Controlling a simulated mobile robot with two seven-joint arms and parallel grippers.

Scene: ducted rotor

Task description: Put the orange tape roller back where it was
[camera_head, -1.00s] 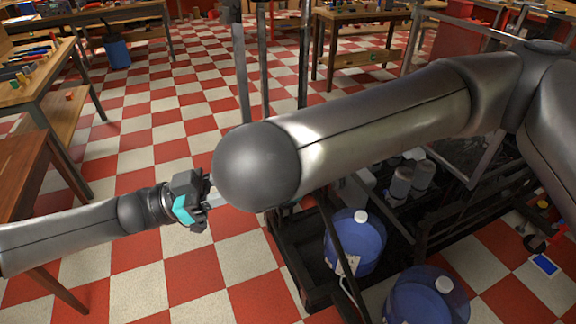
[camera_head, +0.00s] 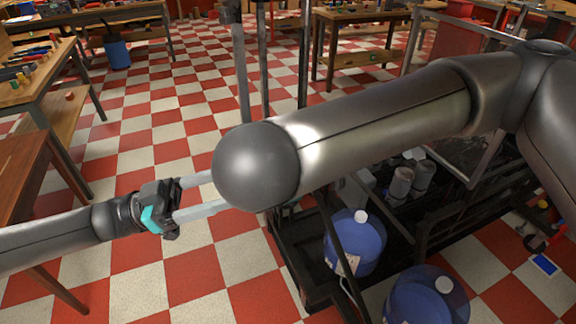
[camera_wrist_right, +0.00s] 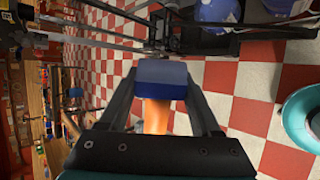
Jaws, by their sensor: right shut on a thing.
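In the right wrist view, the orange tape roller (camera_wrist_right: 156,114) shows as an orange part below a dark blue block-like part. My right gripper (camera_wrist_right: 162,75) is shut on it, a finger at each side. In the head view, my right arm's big grey link hides the right gripper and the roller. My left gripper (camera_head: 211,193) is at the left of that link. Its two pale fingers are apart with nothing seen between them, though their tips meet the link's edge in the picture. I cannot tell which place the roller came from.
A dark cart (camera_head: 292,262) with blue water jugs (camera_head: 352,245) stands at the lower right. A wooden table (camera_head: 22,165) is at the left, with workbenches farther back. A round teal thing (camera_wrist_right: 296,122) is at the right wrist view's right edge. The checkered floor between is open.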

